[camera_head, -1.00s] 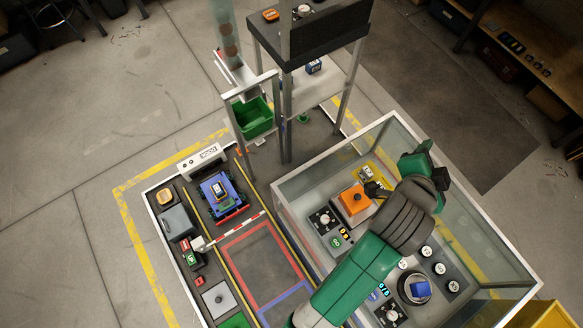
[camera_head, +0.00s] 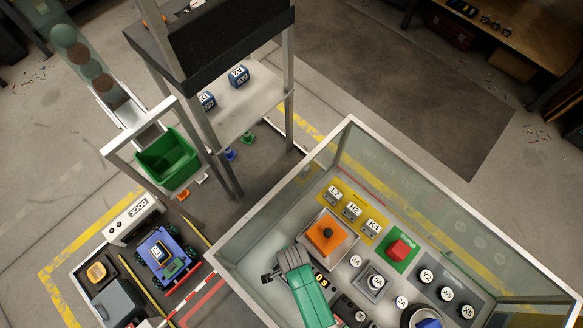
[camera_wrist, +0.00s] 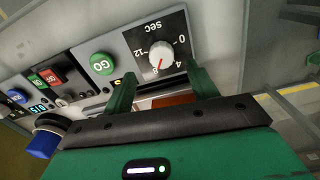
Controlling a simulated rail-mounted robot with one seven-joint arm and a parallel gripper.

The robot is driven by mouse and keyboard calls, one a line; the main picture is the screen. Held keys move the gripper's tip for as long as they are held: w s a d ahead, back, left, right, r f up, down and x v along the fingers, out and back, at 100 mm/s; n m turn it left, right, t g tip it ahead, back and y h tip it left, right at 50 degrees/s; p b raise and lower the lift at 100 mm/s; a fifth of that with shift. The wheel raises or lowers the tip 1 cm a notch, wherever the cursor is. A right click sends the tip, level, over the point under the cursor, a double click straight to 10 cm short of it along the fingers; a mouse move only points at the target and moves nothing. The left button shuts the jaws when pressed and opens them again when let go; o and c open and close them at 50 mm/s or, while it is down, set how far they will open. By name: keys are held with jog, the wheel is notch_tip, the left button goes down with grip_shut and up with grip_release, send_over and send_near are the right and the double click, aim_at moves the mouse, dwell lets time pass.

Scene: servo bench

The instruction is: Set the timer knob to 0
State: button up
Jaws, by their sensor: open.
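The timer knob (camera_wrist: 160,59) is a white round knob on a black dial plate (camera_wrist: 143,36) marked SEC in the wrist view. Its red pointer points down and slightly left, on the side away from SEC, between the 4 and the 12. The 0 is at the upper right. My gripper (camera_wrist: 163,88) is open, its two green fingers apart and empty. The knob shows beyond the gap between them, with no visible contact. In the head view my green gripper body (camera_head: 303,290) covers most of the timer area, and the knob cannot be made out.
A green GO button (camera_wrist: 102,64) sits left of the dial in the wrist view. In the head view, an orange block (camera_head: 328,237) and a red button (camera_head: 399,249) stand nearby. Glass walls with a metal rim (camera_head: 290,186) enclose the panel.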

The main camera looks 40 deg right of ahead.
notch_tip(320, 180, down, 6)
jog(key=b, duration=0.2)
jog(key=shift+d+b, duration=0.1)
jog(key=shift+b, duration=0.25)
jog(key=shift+r, duration=0.1)
jog(key=c, duration=1)
jog(key=shift+w+r, duration=0.1)
